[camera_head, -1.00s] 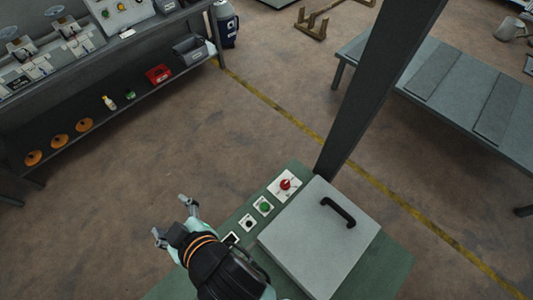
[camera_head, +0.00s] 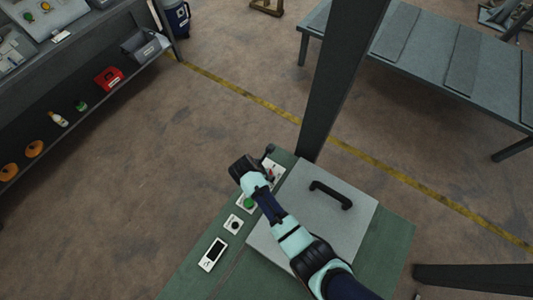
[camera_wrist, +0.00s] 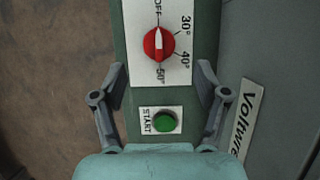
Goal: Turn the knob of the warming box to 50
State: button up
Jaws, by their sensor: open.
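The warming box (camera_head: 375,195) has a grey lid with a black handle and a green control strip. Its red knob (camera_wrist: 159,44) sits on a white dial plate marked OFF, 30, 40 and 50. The knob's white mark points toward OFF, at the top of the wrist view. My gripper (camera_wrist: 161,73) is open and empty, its fingers spread to either side of the strip, between the knob and the green START button (camera_wrist: 165,121). In the head view my arm reaches across the lid, and my gripper partly hides the knob (camera_head: 271,172).
A dark post (camera_head: 335,85) rises just behind the box. A black button (camera_head: 234,225) and a small display (camera_head: 213,254) lie along the strip. A shelf with a red bin (camera_head: 109,79) is at upper left, and a grey bench (camera_head: 430,60) at upper right.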

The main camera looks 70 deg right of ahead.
jog(key=b+x, duration=0.2)
jog(key=x, duration=0.5)
jog(key=shift+d+f, duration=0.1)
jog(key=shift+f, duration=0.15)
jog(key=c, duration=1.2)
